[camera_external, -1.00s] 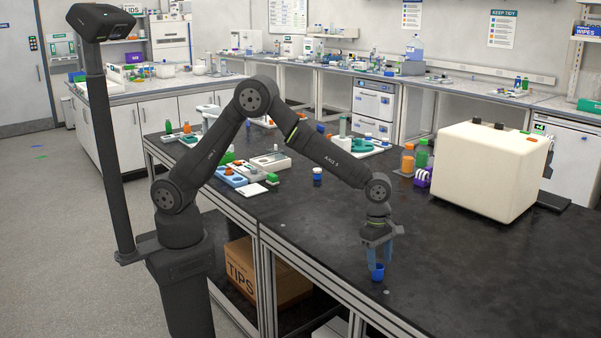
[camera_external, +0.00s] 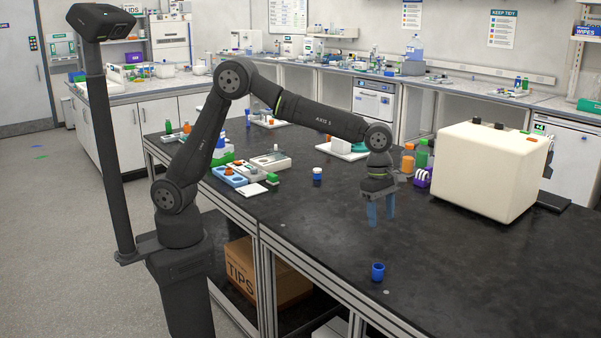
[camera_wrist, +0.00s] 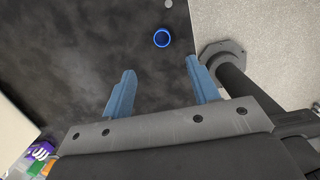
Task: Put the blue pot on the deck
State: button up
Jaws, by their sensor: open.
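The blue pot (camera_external: 377,272) stands upright on the black bench top near its front edge. In the wrist view the blue pot (camera_wrist: 162,38) shows as a blue ring with a dark inside, beyond the fingertips. My gripper (camera_external: 381,222) is above the bench, well above the pot and apart from it. Its two blue fingers are spread, with nothing between them; they also show in the wrist view (camera_wrist: 160,75). I cannot tell for certain which surface is the deck.
A large cream instrument (camera_external: 485,172) stands at the right. Orange (camera_external: 408,160) and green bottles and a purple rack (camera_external: 423,177) are beside it. A blue-and-white jar (camera_external: 317,174) stands mid-bench. Trays (camera_external: 228,176) with small parts lie at the left. Bench around the pot is clear.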

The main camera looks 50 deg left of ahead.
send_over(379, 267)
jog(key=s, duration=0.1)
jog(key=f, duration=1.1)
jog(key=shift+s+a+f, duration=0.1)
jog(key=shift+s+a, duration=0.1)
jog(key=shift+a, duration=0.05)
jog(key=shift+w+d+f, duration=0.1)
jog(key=shift+d+f, duration=0.1)
jog(key=shift+f, duration=0.8)
jog(key=shift+d+f, duration=0.2)
jog(key=shift+f, duration=0.8)
jog(key=shift+w+d+f, duration=0.1)
jog(key=shift+d+f, duration=0.1)
jog(key=shift+f, duration=0.8)
jog(key=c, duration=1.1)
jog(key=shift+r, duration=0.15)
